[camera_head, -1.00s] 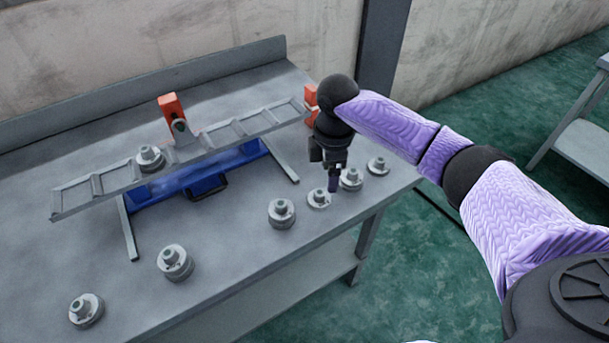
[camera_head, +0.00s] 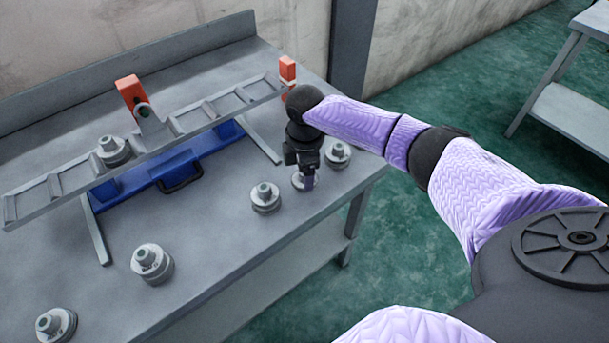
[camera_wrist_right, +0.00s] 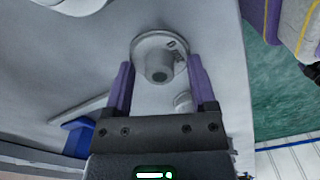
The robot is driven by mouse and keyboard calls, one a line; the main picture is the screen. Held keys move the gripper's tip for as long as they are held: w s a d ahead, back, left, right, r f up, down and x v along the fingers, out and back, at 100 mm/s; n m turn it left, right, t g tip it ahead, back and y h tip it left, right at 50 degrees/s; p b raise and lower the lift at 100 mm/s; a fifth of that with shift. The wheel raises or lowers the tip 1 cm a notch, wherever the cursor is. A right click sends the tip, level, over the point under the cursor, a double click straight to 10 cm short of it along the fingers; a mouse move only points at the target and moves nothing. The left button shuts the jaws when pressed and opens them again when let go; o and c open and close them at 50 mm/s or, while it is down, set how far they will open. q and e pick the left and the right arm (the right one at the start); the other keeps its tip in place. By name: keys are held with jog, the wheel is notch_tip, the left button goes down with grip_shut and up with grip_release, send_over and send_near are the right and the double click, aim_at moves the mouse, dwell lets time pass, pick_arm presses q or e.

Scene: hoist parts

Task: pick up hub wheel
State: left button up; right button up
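Several grey hub wheels, round flanged discs with a raised centre, stand on the grey table. In the right wrist view this hub wheel (camera_wrist_right: 160,58) lies between the two purple fingertips of my right gripper (camera_wrist_right: 160,68). The fingers are spread apart, and I cannot tell whether they touch it. My left gripper is out of view.
More hub wheels stand toward the table's left front (camera_head: 152,262) (camera_head: 56,325). A long grey ladder-like frame (camera_head: 205,112) with a blue base (camera_head: 190,160) and orange parts (camera_head: 132,90) stands behind, with a hub wheel (camera_head: 113,150) at it. The table (camera_head: 210,235) has bare room in front.

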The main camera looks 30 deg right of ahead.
grip_shut()
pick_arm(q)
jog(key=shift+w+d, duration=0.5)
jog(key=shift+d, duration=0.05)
